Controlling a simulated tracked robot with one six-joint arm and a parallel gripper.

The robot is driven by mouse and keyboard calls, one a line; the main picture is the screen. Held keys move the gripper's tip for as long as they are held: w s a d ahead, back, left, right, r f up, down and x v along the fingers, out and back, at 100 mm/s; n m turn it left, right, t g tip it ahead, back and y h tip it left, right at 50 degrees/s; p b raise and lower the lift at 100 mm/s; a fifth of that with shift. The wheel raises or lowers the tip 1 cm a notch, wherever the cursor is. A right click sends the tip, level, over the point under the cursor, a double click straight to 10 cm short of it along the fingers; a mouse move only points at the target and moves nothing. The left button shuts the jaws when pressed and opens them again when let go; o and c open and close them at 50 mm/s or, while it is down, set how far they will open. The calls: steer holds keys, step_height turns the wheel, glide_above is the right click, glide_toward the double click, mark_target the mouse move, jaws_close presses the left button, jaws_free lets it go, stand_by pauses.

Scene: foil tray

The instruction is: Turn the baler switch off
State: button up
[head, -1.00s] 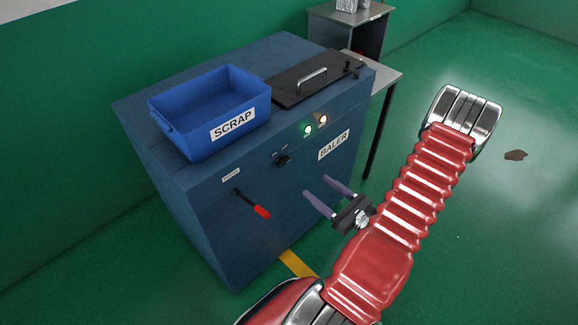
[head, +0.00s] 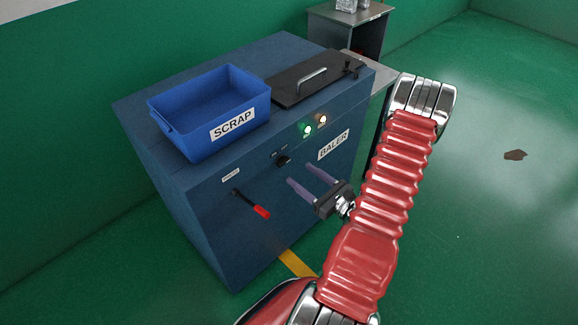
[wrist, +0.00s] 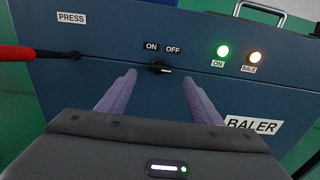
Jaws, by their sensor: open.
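The baler (head: 215,200) is a dark blue cabinet with a BALER label on its front. Its switch (head: 284,160) is a small black rotary knob below two small labels; in the wrist view the knob (wrist: 159,68) sits under the ON and OFF labels, with its pale mark toward the right, the OFF side. A green lamp (wrist: 223,51) marked ON is lit. My gripper (head: 304,178) is open and empty, just in front of and slightly below right of the knob. In the wrist view its two purple fingers (wrist: 159,82) stand apart, one on each side of the knob's line.
A red-handled lever (head: 260,211) sticks out from the front, left of my gripper, under the PRESS label. An amber lamp (head: 321,118) is lit. A blue SCRAP bin (head: 190,135) and a black lid with a handle (head: 312,80) are on top.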

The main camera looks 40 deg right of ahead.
mark_target(285, 163)
steer(key=shift+w+a, duration=0.15)
steer(key=shift+w, duration=3.3)
steer(key=shift+c, duration=0.3)
steer(key=c, duration=1)
